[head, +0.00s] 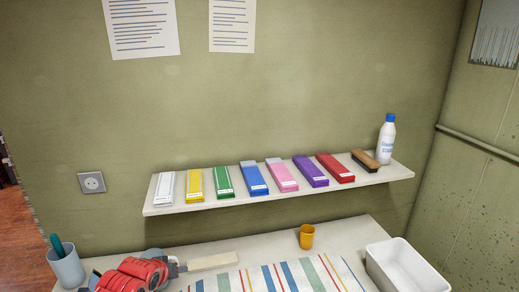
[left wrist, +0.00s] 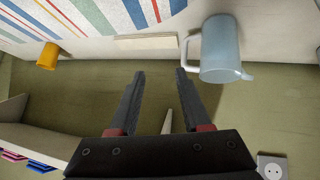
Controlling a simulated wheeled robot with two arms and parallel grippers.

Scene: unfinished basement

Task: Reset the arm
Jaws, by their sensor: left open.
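My left gripper (head: 174,268), with red and dark grey parts, is low at the left in the head view, over the table by the wall. In the left wrist view its two dark fingers (left wrist: 160,74) are apart with nothing between them. A light blue-grey cup (head: 66,269) stands just left of it in the head view. In the left wrist view, which is upside down, a pale blue jug with a handle (left wrist: 220,50) shows beyond the fingers. My right gripper is not in view.
A wall shelf (head: 290,200) holds a row of several coloured boxes, a brush (head: 365,161) and a white bottle (head: 387,138). On the table are a pale flat bar (head: 212,262), an orange cup (head: 306,236), a striped mat (head: 275,278) and a white bin (head: 410,270). A socket (head: 92,183) is on the wall.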

